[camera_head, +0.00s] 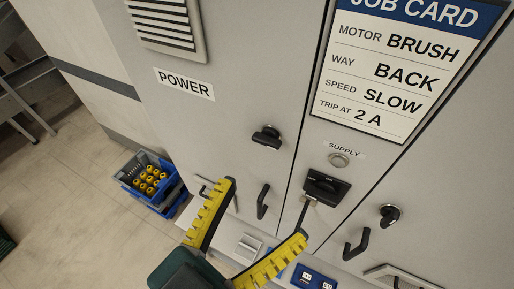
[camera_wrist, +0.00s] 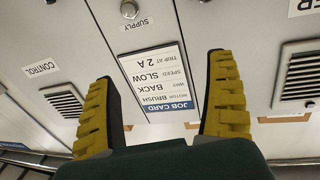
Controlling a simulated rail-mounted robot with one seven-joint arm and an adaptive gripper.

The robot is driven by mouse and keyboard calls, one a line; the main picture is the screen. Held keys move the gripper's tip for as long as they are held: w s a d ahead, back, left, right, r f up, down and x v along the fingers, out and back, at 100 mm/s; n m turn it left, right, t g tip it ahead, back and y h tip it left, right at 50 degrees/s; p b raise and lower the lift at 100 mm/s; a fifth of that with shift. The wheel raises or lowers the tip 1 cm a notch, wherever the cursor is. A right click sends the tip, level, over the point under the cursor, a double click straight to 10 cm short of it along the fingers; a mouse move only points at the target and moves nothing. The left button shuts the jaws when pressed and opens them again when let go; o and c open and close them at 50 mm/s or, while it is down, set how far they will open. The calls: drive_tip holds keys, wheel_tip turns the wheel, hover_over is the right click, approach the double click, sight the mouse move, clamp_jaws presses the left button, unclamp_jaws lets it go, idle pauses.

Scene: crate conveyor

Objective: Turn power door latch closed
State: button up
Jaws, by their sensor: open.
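The power door (camera_head: 235,110) carries a POWER label (camera_head: 184,84) and looks flush with the cabinet front. Its black latch (camera_head: 267,137) sits near the door's right edge, with the knob lying roughly sideways, slightly tilted. A black handle (camera_head: 262,203) is below it. My gripper (camera_head: 266,209) is open and empty, with yellow ribbed fingers spread wide below the latch in the head view. The fingers appear apart from the latch. In the wrist view my gripper (camera_wrist: 160,65) is open with nothing between the fingers; the cabinet appears upside down there.
A job card (camera_head: 405,65) hangs right of the power door, above a supply lamp (camera_head: 339,159) and a black switch (camera_head: 325,188). Another latch (camera_head: 390,214) and handle (camera_head: 357,244) are farther right. Blue crates (camera_head: 151,184) with yellow items stand at left on open floor.

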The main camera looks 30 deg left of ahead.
drive_tip(key=s+a+f+n+y+b, duration=0.1)
drive_tip(key=s+a+f+n+y, duration=0.15)
drive_tip(key=a+f, duration=0.2)
drive_tip(key=y+p, duration=0.1)
drive_tip(key=p, duration=0.3)
approach(268, 136)
drive_tip(key=w, duration=0.8)
drive_tip(key=shift+w+a, duration=0.1)
drive_tip(key=shift+w, duration=0.65)
drive_tip(key=c, duration=1.2)
